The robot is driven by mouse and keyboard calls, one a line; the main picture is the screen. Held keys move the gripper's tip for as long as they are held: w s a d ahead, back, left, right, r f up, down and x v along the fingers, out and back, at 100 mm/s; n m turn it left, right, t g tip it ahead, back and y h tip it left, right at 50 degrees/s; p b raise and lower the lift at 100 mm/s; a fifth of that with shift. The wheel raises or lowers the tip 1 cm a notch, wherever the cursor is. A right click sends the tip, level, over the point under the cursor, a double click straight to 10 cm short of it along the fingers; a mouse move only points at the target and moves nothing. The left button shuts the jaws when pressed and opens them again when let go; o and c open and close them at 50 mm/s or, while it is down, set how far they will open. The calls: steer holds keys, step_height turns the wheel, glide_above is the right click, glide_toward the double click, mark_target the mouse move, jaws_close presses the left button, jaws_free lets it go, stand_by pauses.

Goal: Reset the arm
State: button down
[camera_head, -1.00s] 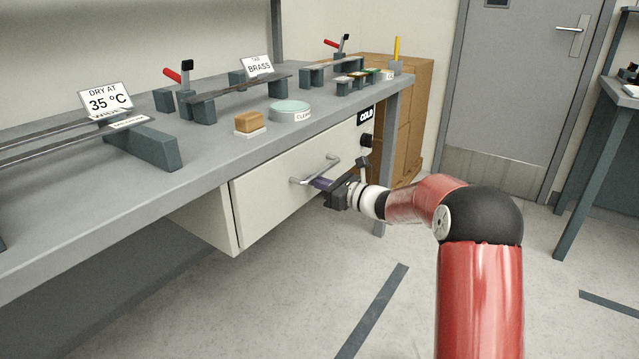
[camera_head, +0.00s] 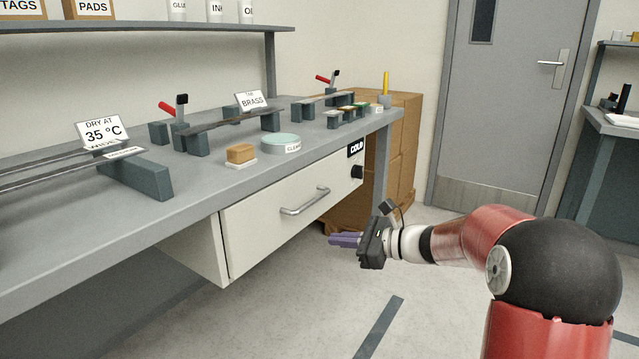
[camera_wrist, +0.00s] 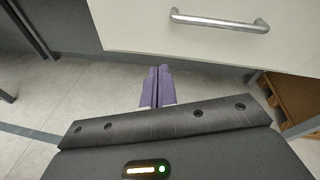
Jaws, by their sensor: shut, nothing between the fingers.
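My gripper (camera_head: 332,239) is in front of the bench drawer, apart from it, with its purple fingers together and nothing between them. In the wrist view the fingers (camera_wrist: 158,86) are side by side and point toward the bottom edge of the drawer front. The white drawer (camera_head: 262,238) is shut under the bench top, with a metal bar handle (camera_head: 305,202). In the wrist view the handle (camera_wrist: 220,21) is above and right of the fingertips, not touched.
The grey bench (camera_head: 232,180) carries metal strips on blocks, a brown block (camera_head: 240,153), a round teal-topped dish (camera_head: 281,143) and signs. Cardboard boxes (camera_head: 402,150) stand at the bench's far end. The floor (camera_head: 300,310) in front is clear, with dark tape strips. A grey door (camera_head: 515,100) is behind.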

steer(key=s+a+n+g+h, duration=0.3)
steer(key=s+n, duration=0.3)
steer(key=s, duration=0.4)
steer(key=s+d+n+h, duration=0.3)
steer(key=s+n, duration=0.2)
steer(key=s, duration=0.2)
steer(key=s+d+f+n+h, duration=0.1)
steer(key=s+d+n+h, duration=0.3)
steer(key=s, duration=0.4)
steer(key=s+d+f+n+t+h, duration=0.1)
steer(key=s+d+n+h, duration=0.2)
steer(key=s, duration=0.5)
steer(key=d+n, duration=0.1)
steer(key=n, duration=0.1)
steer(key=shift+s+n+h, duration=0.25)
steer(key=shift+n+h, duration=0.05)
steer(key=shift+h, duration=0.1)
steer(key=shift+a, duration=0.1)
